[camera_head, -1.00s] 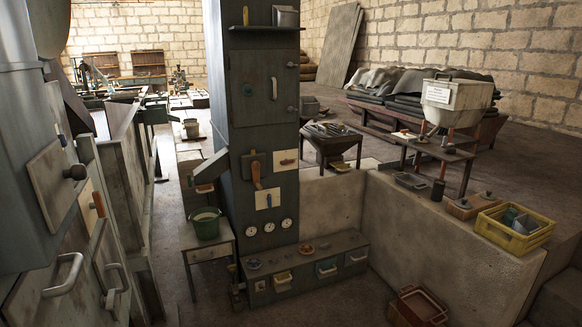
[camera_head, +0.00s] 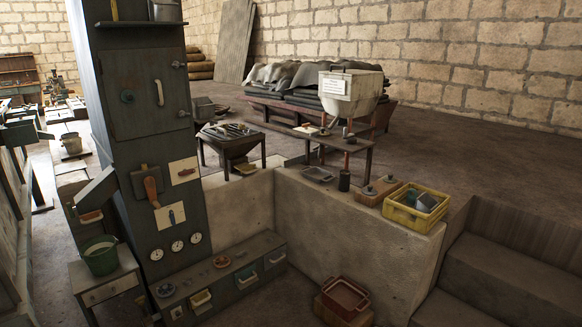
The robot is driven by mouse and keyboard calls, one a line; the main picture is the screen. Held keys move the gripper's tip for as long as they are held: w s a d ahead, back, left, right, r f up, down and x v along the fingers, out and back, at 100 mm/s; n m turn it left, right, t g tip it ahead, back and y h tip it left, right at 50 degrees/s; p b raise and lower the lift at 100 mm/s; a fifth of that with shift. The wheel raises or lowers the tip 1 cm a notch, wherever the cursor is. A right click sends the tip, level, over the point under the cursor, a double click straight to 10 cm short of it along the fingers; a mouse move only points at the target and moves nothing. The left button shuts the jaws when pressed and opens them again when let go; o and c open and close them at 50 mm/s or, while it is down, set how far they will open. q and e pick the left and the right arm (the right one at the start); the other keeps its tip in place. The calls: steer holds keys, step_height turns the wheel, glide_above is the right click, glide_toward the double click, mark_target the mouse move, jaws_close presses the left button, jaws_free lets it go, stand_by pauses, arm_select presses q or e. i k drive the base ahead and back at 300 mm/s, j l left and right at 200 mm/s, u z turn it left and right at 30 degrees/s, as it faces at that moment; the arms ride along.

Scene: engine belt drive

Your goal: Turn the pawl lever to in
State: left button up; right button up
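A tall dark cabinet (camera_head: 135,95) stands at the left and carries several controls. One is a lever with an orange-brown handle (camera_head: 152,190) that hangs down from a dark plate. To its right is a cream plate (camera_head: 184,171) with a small orange-brown lever lying roughly sideways. Below is another cream plate (camera_head: 170,216) with a small dark lever standing roughly upright. I cannot tell which of these is the pawl lever, and no "in" marking is readable. Neither of my grippers shows.
A small table (camera_head: 108,288) with a green bucket (camera_head: 100,257) stands left of the cabinet. A low drawer unit (camera_head: 222,278) runs along its foot. A concrete wall (camera_head: 350,240) bears a yellow crate (camera_head: 415,208); a red bin (camera_head: 345,298) sits below. Steps (camera_head: 510,270) are at right.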

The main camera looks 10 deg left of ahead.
mark_target(186, 172)
steer(key=i+j+u, duration=0.2)
steer(key=i+u, duration=0.15)
steer(key=i, duration=0.85)
steer(key=i+l+u, duration=0.1)
steer(key=i+u, duration=0.25)
steer(key=i, duration=0.85)
